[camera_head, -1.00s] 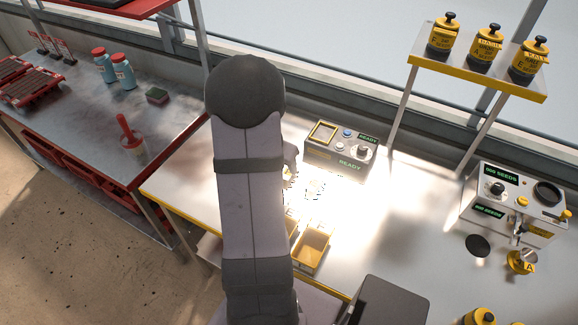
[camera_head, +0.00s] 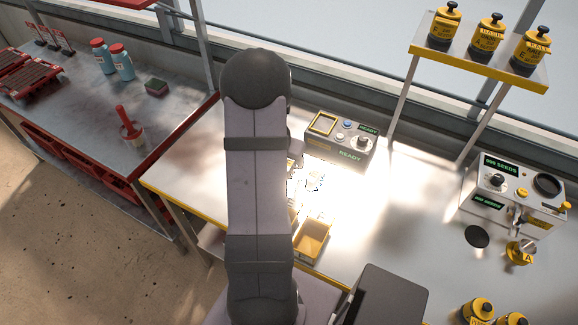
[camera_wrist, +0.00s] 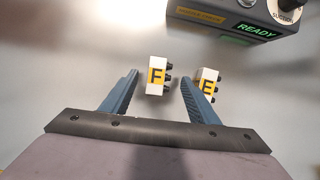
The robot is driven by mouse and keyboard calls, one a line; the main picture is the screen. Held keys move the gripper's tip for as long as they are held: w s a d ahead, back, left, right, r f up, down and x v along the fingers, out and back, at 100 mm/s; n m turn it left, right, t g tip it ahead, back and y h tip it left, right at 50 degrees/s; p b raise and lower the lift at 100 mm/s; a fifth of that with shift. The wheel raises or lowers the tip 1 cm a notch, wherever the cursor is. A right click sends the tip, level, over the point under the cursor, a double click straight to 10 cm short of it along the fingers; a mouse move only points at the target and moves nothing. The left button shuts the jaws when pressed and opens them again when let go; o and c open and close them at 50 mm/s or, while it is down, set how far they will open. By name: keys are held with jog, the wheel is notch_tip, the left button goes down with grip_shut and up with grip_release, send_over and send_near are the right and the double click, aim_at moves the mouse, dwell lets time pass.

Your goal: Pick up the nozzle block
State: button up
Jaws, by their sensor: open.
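Two small nozzle blocks stand on the bench in the wrist view. The block marked F (camera_wrist: 157,76) is white with a yellow label and dark nozzles on its right side. It lies ahead of and between the fingers of my gripper (camera_wrist: 158,77). The block marked E (camera_wrist: 206,84) is just right of the right finger, which partly covers it. My gripper is open and holds nothing. In the head view my arm hides the gripper, and glare washes out the bench beside it.
A grey control box (camera_head: 341,139) reading READY stands behind the work area, its corner at the top right of the wrist view. A yellow bin (camera_head: 312,240) is at the bench's front edge. A seed machine (camera_head: 512,194) and a bottle shelf (camera_head: 480,60) are right.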

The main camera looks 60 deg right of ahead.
jog(key=shift+x, duration=1.35)
jog(key=c, duration=1.2)
jog(key=shift+r, duration=0.1)
